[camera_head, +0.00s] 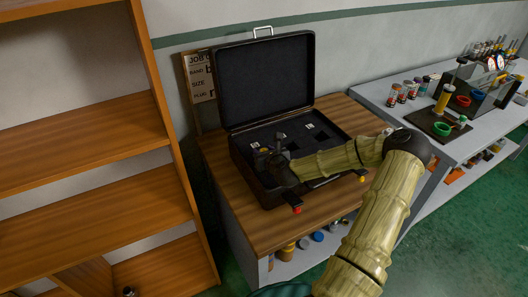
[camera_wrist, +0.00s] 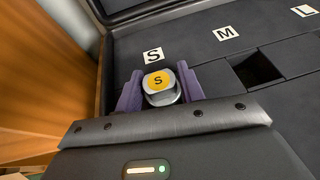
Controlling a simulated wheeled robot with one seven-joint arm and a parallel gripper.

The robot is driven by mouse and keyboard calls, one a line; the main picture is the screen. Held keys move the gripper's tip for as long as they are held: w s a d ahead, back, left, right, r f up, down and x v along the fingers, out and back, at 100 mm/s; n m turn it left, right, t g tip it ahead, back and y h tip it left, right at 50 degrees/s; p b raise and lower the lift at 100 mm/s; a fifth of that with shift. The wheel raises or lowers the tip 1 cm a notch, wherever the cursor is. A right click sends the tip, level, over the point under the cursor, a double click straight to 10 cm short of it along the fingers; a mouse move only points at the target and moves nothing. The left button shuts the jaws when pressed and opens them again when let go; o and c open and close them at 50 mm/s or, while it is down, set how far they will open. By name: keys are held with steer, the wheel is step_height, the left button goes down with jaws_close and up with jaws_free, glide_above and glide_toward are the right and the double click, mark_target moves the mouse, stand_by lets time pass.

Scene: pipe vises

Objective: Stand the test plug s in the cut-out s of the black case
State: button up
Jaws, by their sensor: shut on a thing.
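The open black case (camera_head: 237,145) stands on the wooden bench top, its lid raised at the back. In the wrist view its foam bed (camera_wrist: 205,68) carries white labels S, M and L. My gripper (camera_wrist: 161,90) is shut on the test plug s (camera_wrist: 160,82), a silver plug with a yellow top marked S, seen from above. The plug is just in front of the S label (camera_wrist: 153,55). The cut-out s is hidden under the plug and gripper, so I cannot tell whether the plug is in it. In the head view my gripper (camera_head: 272,160) is over the case's left part.
An empty square cut-out (camera_wrist: 256,70) lies below the M label. A wooden shelf (camera_head: 80,130) stands close on the left. A grey bench (camera_head: 400,119) with tools is at right.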

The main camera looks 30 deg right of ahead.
steer(key=shift+s+f+b, duration=0.1)
steer(key=shift+f+b, duration=0.2)
steer(key=shift+f, duration=0.2)
steer(key=shift+f, duration=0.1)
steer(key=o, duration=1)
steer(key=shift+s+f, duration=0.1)
steer(key=shift+s, duration=0.05)
steer(key=shift+a+f, duration=0.1)
steer(key=shift+a, duration=0.15)
steer(key=shift+r+p, duration=0.3)
steer(key=shift+r, duration=0.15)
steer(key=v, duration=0.4)
steer(key=b+v, duration=0.1)
steer(key=v, duration=0.6)
steer(key=shift+s+d+r, duration=0.25)
steer(key=shift+r, duration=0.3)
